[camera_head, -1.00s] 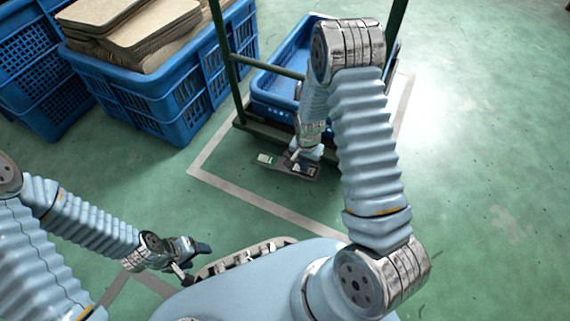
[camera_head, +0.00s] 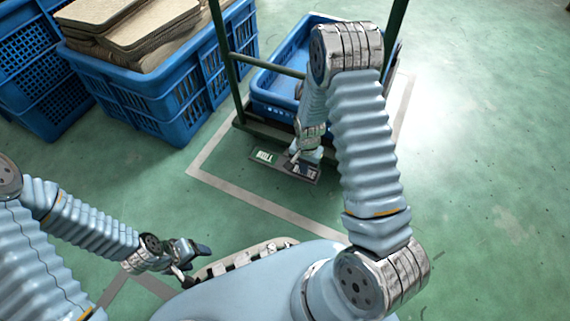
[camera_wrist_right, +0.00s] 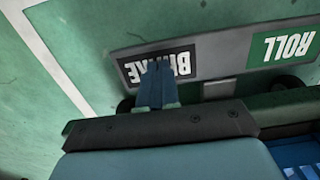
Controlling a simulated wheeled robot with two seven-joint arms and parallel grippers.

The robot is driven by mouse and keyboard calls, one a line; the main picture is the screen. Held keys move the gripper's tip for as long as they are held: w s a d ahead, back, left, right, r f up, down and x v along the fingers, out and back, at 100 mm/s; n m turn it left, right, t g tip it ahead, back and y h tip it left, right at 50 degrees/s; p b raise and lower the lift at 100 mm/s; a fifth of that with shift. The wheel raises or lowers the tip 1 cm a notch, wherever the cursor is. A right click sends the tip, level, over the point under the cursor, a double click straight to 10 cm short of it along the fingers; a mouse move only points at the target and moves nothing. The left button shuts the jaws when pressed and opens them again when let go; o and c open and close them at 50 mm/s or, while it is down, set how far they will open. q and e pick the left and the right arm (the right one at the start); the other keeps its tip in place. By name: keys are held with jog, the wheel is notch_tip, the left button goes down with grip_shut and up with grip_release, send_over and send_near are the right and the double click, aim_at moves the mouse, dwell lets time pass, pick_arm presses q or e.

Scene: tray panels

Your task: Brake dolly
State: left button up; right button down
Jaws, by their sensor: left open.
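The dolly has a green frame (camera_head: 238,75) carrying a blue crate. At its near lower edge is a grey pedal bar (camera_head: 284,170) with a green ROLL label (camera_head: 264,156) on the left and a black BRAKE label (camera_head: 306,172) on the right. The bar slopes down toward the BRAKE end. My right gripper (camera_wrist_right: 157,82) is shut and empty, its fingertips over the BRAKE label (camera_wrist_right: 190,65), hiding its middle letters; the ROLL label (camera_wrist_right: 283,47) is clear. They appear to touch the bar. My left gripper (camera_head: 200,250) is open and empty near my base, away from the dolly.
The blue crate (camera_head: 280,88) sits inside the dolly frame. Blue crates (camera_head: 150,110) with brown mats (camera_head: 135,25) on top stand at the left. A pale floor line (camera_head: 245,195) runs around the dolly. The green floor at right is clear.

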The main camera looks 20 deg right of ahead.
jog(key=shift+f, duration=0.35)
notch_tip(320, 180, up, 7)
jog(key=p, duration=0.5)
jog(key=shift+r, duration=0.15)
dwell(0.6)
jog(key=s+a+r+n+y+p, duration=0.2)
jog(key=s+a+r+n+p, duration=0.2)
jog(key=s+a+p, duration=0.2)
jog(key=s+a+r+n+y+p, duration=0.2)
jog(key=s+a+r+n+p, duration=0.2)
jog(key=s+a, duration=0.4)
jog(key=shift+s+a+t+p, duration=0.35)
jog(key=shift+a+p, duration=0.55)
jog(key=shift+a, duration=0.3)
